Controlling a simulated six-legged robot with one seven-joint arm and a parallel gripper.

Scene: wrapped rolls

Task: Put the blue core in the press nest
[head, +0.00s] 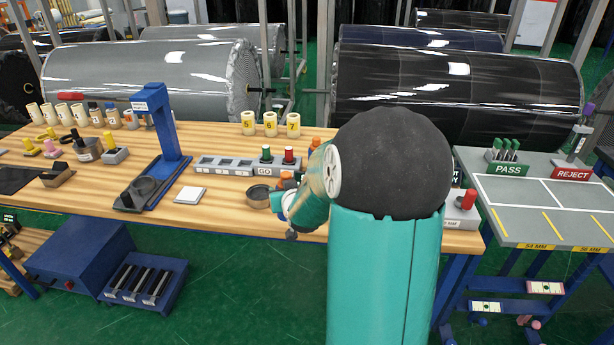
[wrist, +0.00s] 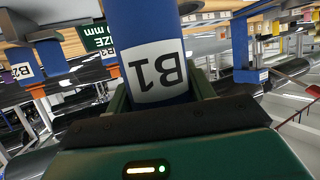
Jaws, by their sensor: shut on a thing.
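A blue core (wrist: 148,28) with a white B1 label fills the upper middle of the wrist view. My gripper (wrist: 160,95) is shut on it, with a green jaw on each side. In the head view my arm hides the held core and most of my gripper. The blue press (head: 162,125) stands left of my arm on the bench, and its upright also shows in the wrist view (wrist: 241,45). The held core is apart from the press.
A rack (head: 225,167) marked GO with green and red plugs stands behind a round dish (head: 258,196). A white pad (head: 190,195) lies right of the press. Pale numbered cores (head: 270,124) stand at the back. A grey PASS/REJECT table (head: 540,200) is at right.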

